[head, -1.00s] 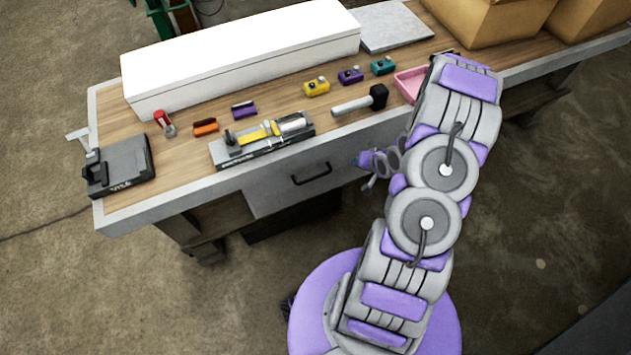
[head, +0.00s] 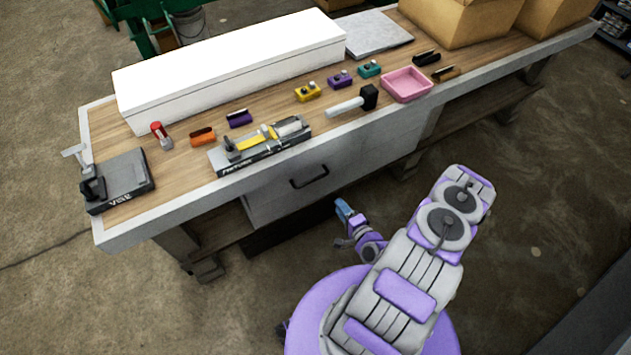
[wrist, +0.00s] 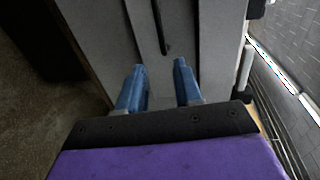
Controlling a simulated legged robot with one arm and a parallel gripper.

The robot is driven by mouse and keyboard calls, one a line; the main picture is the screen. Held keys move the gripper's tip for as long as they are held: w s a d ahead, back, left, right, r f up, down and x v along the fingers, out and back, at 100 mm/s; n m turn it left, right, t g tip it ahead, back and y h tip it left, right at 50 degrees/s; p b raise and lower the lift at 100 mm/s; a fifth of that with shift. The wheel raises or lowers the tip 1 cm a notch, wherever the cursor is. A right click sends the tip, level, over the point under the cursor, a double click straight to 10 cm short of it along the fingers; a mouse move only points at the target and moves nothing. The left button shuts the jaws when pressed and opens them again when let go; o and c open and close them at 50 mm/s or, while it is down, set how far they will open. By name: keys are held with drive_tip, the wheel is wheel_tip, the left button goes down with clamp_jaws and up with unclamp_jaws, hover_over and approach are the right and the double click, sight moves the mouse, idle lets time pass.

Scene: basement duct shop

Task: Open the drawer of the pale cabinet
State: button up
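The pale grey cabinet drawer (head: 285,196) is under the front of the workbench, and its front looks shut. Its dark bar handle (head: 310,178) is at the upper middle of the front. In the wrist view the handle (wrist: 162,32) appears as a dark bar on the pale drawer front, ahead of the fingers. My gripper (head: 342,207) is low in front of the drawer, right of and below the handle, apart from it. In the wrist view my gripper (wrist: 159,67) has two blue fingers spread apart with nothing between them.
The wooden workbench (head: 195,165) holds a long white box (head: 235,70), a pink tray (head: 407,84), a hammer (head: 352,102) and several small tools. Cardboard boxes (head: 455,22) stand at the back right. The bench's front edge overhangs the drawer. The floor in front is clear.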

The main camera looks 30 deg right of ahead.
sight(317, 178)
drive_tip(key=shift+b+x, duration=2.65)
drive_tip(key=shift+x, duration=6.05)
clamp_jaws()
drive_tip(key=shift+s, duration=0.1)
